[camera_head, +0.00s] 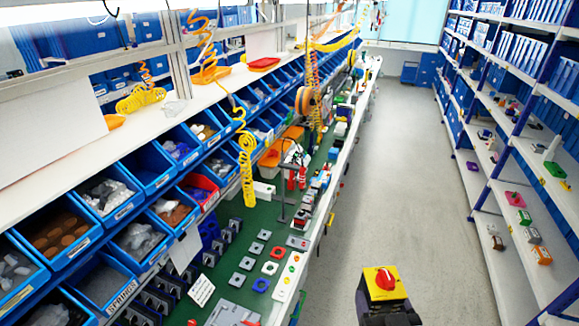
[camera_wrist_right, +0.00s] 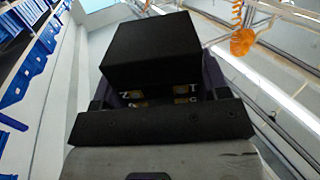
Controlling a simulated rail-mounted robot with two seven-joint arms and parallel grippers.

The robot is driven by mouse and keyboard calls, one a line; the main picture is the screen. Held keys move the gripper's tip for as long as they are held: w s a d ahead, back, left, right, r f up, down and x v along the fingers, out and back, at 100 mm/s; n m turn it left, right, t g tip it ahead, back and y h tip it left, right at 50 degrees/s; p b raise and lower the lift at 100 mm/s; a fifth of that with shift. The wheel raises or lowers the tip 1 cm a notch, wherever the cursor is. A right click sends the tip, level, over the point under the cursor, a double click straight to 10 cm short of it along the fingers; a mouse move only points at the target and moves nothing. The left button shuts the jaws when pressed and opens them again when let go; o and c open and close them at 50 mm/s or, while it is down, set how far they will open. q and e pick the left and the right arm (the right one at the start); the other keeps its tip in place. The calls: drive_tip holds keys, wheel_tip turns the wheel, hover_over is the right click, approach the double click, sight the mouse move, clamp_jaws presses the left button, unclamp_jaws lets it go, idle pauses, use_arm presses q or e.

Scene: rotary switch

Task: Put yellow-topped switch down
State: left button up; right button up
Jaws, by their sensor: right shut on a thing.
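The yellow-topped switch (camera_head: 382,283) has a yellow square top with a red knob and a dark body below. It is at the bottom right of the head view, in front of the grey floor. My right gripper (camera_head: 388,312) is shut on its dark body and holds it up, clear of the bench. In the right wrist view the switch's black body (camera_wrist_right: 150,52) fills the middle, with small terminals marked on its lower side. The dark gripper part (camera_wrist_right: 160,125) spans below it. My left gripper is not in view.
A green-topped workbench (camera_head: 232,268) runs along the left with grey, white, red and blue switch plates on it. Blue bins (camera_head: 108,192) with parts line its back. Shelves (camera_head: 500,190) with small switches stand on the right. The aisle floor (camera_head: 400,170) between is clear.

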sight(400, 310)
drive_tip(key=d+h, duration=0.1)
drive_tip(key=d, duration=0.2)
drive_tip(key=shift+w+r+m, duration=0.1)
drive_tip(key=shift+w+m, duration=0.05)
drive_tip(key=shift+m, duration=0.15)
